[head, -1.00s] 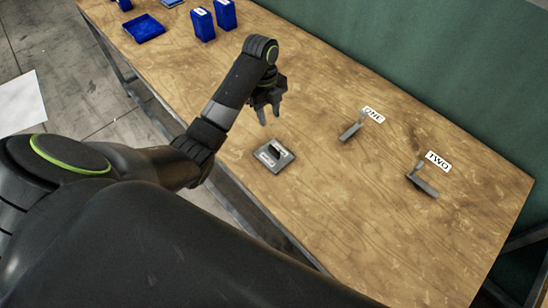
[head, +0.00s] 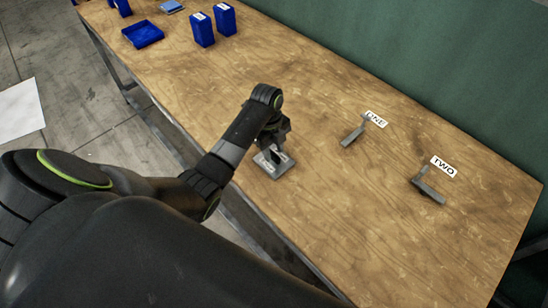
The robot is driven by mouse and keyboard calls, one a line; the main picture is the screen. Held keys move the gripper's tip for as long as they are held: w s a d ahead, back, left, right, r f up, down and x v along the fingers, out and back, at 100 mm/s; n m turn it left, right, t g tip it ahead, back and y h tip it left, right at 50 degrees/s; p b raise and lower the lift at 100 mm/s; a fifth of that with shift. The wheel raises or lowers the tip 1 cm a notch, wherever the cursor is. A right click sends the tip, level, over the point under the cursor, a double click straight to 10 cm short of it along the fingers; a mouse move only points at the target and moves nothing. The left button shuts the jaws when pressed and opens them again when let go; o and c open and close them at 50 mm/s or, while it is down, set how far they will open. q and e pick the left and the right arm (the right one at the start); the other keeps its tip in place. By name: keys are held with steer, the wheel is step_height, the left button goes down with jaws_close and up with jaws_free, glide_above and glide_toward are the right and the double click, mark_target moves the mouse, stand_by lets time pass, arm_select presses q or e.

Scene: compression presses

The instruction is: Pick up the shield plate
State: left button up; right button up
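A small grey plate (head: 285,170), which I take to be the shield plate, lies flat on the wooden table near its front edge. It has a light label on its near left side and a dark raised part in the middle, now partly covered. My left gripper (head: 275,154) points down right over the plate, with its fingers at the dark raised part. The fingers blend with that part, so I cannot tell if they touch it or are closed on it. My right gripper is not in view.
Blue bins (head: 202,30) and a blue tray (head: 143,34) stand at the far left. The table between is clear.

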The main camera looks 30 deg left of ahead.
arm_select(q)
steer(key=shift+d+f, duration=0.15)
steer(key=shift+f, duration=1)
jaws_close()
steer(key=shift+r, duration=0.1)
